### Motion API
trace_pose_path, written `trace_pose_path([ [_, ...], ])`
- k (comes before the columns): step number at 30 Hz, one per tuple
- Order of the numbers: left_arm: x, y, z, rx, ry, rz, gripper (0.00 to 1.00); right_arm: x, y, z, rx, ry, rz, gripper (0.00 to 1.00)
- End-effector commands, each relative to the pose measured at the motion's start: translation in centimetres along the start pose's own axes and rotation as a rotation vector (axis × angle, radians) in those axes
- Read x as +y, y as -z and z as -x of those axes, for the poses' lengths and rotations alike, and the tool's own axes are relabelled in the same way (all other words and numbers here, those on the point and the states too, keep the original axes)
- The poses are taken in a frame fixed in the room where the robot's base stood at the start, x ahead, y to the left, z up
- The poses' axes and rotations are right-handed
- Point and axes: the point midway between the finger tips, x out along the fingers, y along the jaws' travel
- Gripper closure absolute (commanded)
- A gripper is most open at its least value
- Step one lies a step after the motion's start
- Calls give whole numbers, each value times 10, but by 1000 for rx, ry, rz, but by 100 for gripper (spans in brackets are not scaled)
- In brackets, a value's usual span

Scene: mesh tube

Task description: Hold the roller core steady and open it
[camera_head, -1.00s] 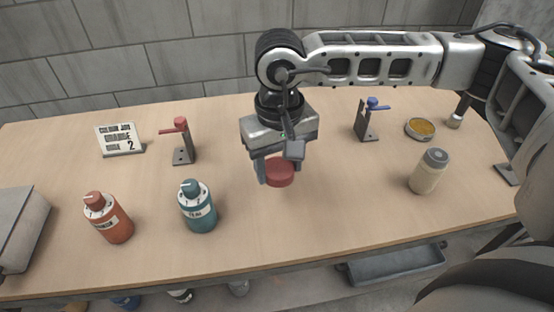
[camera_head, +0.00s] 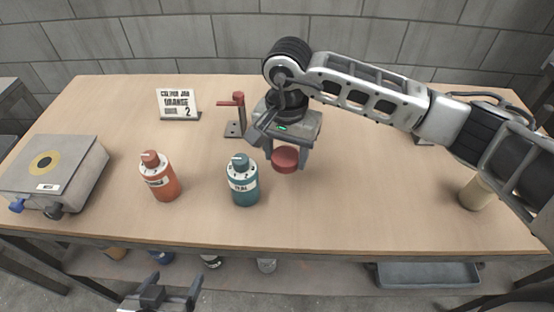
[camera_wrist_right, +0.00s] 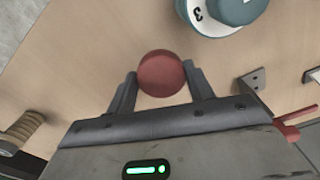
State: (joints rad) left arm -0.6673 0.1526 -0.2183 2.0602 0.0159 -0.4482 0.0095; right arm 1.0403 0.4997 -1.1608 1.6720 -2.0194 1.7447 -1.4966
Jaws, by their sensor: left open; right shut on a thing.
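My right gripper (camera_head: 286,160) is shut on a red round piece (camera_head: 285,158) and holds it over the table, behind and right of the teal bottle. The piece also shows between the fingers in the right wrist view (camera_wrist_right: 161,73). I cannot tell whether it is part of a roller core; nothing in view is clearly one. My left gripper (camera_head: 170,288) is open and empty, low in front of the table edge. The teal bottle (camera_head: 243,183) and the orange bottle (camera_head: 159,178) stand upright, each with a numbered white collar and coloured knob.
A grey box with a yellow ring (camera_head: 85,175) sits at the table's left. A sign (camera_head: 178,104) reading "ORANGE" and "2" and a stand with a red handle (camera_head: 236,112) are at the back. The front centre is clear.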

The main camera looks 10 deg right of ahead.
Motion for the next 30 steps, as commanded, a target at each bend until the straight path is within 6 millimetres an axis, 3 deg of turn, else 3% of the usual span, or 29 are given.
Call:
trace_pose_path([
  [3,-1,2,0,1,1,-4,25,-13,6,-16,-2,0,-1,75],
  [10,-1,2,0,0,2,-4,25,-25,12,-33,-1,0,0,75],
  [16,-2,9,5,6,5,-6,25,-24,11,-58,-1,0,0,75],
  [28,-1,3,0,6,7,8,25,-24,12,-66,2,2,1,75],
  [29,0,4,0,4,6,8,25,-24,12,-65,2,2,1,45],
  [30,0,4,1,1,6,8,25,-24,12,-64,2,2,1,34],
])
